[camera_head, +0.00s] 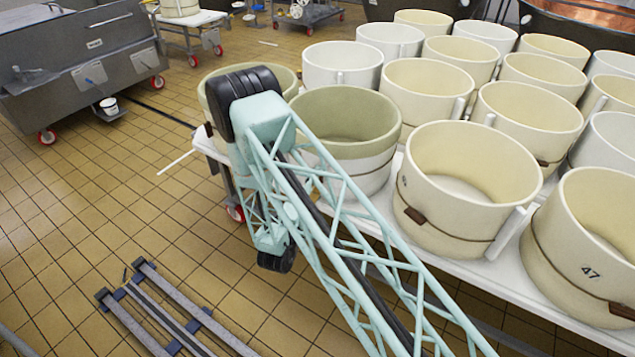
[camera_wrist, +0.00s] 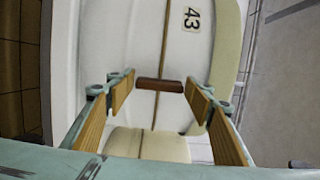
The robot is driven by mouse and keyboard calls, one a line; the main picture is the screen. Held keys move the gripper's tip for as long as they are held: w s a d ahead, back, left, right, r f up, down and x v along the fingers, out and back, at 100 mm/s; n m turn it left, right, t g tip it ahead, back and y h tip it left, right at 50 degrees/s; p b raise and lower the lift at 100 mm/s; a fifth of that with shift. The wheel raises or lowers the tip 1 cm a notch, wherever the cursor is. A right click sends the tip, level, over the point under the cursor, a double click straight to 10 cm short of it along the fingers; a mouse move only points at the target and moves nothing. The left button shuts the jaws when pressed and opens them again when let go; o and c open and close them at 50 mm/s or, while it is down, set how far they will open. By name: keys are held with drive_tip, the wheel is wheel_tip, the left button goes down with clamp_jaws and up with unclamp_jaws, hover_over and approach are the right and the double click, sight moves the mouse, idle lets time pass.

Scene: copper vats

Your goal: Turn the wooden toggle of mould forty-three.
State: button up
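In the wrist view, mould forty-three (camera_wrist: 120,50) is a pale tub marked with a 43 label (camera_wrist: 193,19). A thin dark cord runs along its wall. The brown wooden toggle (camera_wrist: 160,85) lies across this cord. My gripper (camera_wrist: 161,91) is open, with wood-coloured pads on both sides of the toggle. The toggle's ends come close to the two fingertips; I cannot tell if they touch. In the head view my lattice arm covers part of the nearest moulds, and I cannot make out the gripper or the 43 label there.
Several cream and white moulds crowd the white table (camera_head: 555,310), including mould 47 (camera_head: 585,255) and another with a brown toggle (camera_head: 414,215). A grey steel vat (camera_head: 95,75) stands at the left. Metal rails (camera_head: 165,315) lie on the tiled floor, which is otherwise mostly clear at left.

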drive_tip(key=shift+o, duration=1.1)
drive_tip(key=shift+s, duration=0.1)
drive_tip(key=v, duration=1.1)
drive_tip(key=shift+s+a, duration=0.2)
drive_tip(key=shift+s, duration=0.15)
drive_tip(key=shift+r, duration=0.1)
